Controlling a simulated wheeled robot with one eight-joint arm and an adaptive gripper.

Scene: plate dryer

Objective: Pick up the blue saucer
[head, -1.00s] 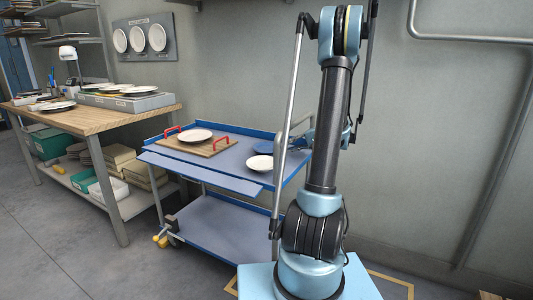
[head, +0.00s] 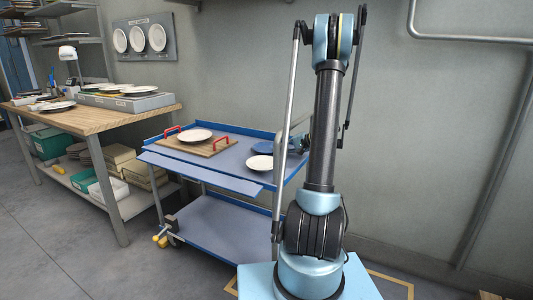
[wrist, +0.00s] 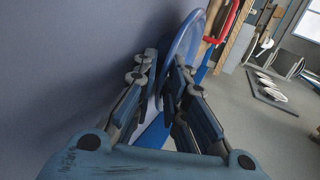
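The blue saucer (head: 265,147) lies on the blue trolley's top (head: 225,170), near its back right, behind a white saucer (head: 260,163). In the wrist view the blue saucer (wrist: 185,42) shows edge-on, its rim between the two fingers of my gripper (wrist: 165,68). The fingers stand apart, one on each side of the rim. A gap shows between the left finger and the saucer; the right finger is close to it, and I cannot tell whether it touches. In the head view my arm hides most of the gripper.
A wooden board with red handles (head: 208,147) bears a white plate (head: 195,136) on the trolley's left half. The trolley has a raised blue back edge. A wooden table (head: 95,118) with plates stands at left. The wall is close behind the trolley.

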